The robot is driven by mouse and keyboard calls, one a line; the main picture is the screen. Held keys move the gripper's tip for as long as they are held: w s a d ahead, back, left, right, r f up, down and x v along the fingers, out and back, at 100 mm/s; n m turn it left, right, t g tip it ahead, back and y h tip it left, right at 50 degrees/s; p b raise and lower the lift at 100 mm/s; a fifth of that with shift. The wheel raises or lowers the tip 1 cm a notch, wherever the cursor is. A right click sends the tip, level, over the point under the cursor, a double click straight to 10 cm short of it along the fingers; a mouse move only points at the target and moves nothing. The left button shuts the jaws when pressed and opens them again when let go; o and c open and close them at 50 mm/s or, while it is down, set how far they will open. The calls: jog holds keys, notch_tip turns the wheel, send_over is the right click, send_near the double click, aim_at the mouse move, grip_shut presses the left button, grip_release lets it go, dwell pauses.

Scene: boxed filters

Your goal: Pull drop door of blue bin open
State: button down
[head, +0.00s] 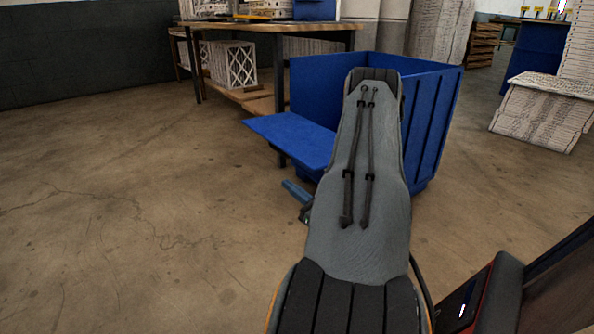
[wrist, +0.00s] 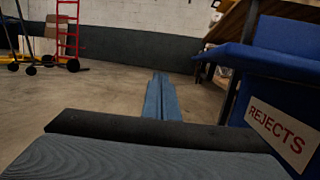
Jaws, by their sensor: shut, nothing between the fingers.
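The blue bin (head: 428,125) stands on the floor beyond my arm, which hides part of its front. Its drop door (head: 290,138) is folded down and juts out to the left, roughly level. In the wrist view the door (wrist: 275,62) shows at the upper right as a blue panel, above the bin's lower front with a white REJECTS label (wrist: 277,130). My gripper (wrist: 160,82) is shut and empty, to the left of the bin and apart from the door in that view. In the head view my gripper (head: 297,192) is partly hidden behind my arm, below the door.
A wooden table (head: 270,27) with boxed filters (head: 232,64) on its lower shelf stands behind the bin. More white boxes (head: 543,112) stand at the right. A red hand truck (wrist: 67,35) is far off at the left. The floor left of the bin is clear.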

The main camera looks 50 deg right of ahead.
jog(key=s+d+f+m+h, duration=0.3)
jog(key=s+d+f+h, duration=0.1)
jog(key=s+d+h, duration=0.15)
jog(key=w+d+r+b, duration=0.3)
jog(key=w+r+b, duration=0.4)
jog(key=w, duration=0.2)
jog(key=shift+w+y, duration=0.25)
jog(key=shift+y, duration=0.2)
